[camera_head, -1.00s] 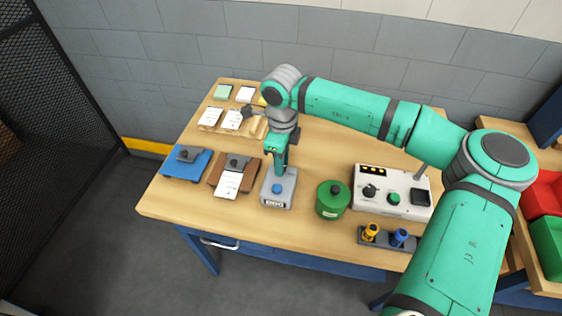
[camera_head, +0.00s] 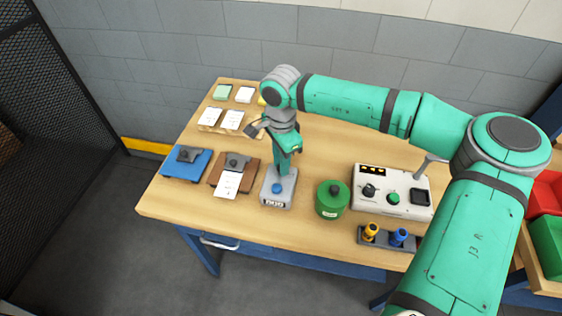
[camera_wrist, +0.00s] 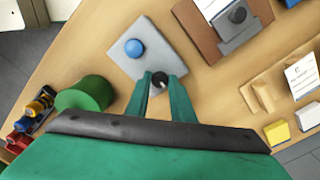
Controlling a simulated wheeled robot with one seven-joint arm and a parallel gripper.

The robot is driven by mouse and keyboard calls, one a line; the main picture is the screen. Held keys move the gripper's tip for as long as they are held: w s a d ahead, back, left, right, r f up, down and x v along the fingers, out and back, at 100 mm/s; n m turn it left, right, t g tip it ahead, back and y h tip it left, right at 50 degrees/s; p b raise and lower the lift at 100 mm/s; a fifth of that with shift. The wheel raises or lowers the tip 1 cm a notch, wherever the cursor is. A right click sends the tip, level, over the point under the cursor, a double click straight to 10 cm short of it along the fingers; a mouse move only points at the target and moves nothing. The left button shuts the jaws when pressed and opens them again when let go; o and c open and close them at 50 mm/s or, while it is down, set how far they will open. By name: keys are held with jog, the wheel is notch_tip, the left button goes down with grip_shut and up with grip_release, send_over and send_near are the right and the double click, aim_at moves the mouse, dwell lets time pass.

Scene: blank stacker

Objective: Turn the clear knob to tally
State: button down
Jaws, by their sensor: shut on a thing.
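The grey tally counter (camera_head: 288,201) stands near the table's front edge, with a blue button (camera_head: 277,188) on top and a small digit window at its front. It also shows in the wrist view (camera_wrist: 120,56), with the blue button (camera_wrist: 134,48). My gripper (camera_head: 283,171) points down over the counter's back part. In the wrist view my gripper (camera_wrist: 161,76) is shut on the small dark knob (camera_wrist: 159,82) between its fingertips. The fingers hide part of the knob, and the head view does not show it. The digits are too small to read surely.
A green round canister (camera_head: 332,202) stands close right of the counter, and a brown clipboard (camera_head: 218,176) close left. A blue clipboard (camera_head: 173,165) lies farther left. A white control box (camera_head: 408,211) and a stamp rack (camera_head: 384,243) are at right.

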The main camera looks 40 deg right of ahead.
jog(key=shift+d+n, duration=0.1)
jog(key=shift+n, duration=0.4)
jog(key=c, duration=1.5)
grip_release()
jog(key=shift+c, duration=0.2)
jog(key=shift+r, duration=0.15)
notch_tip(320, 180, up, 11)
jog(key=shift+f, duration=0.2)
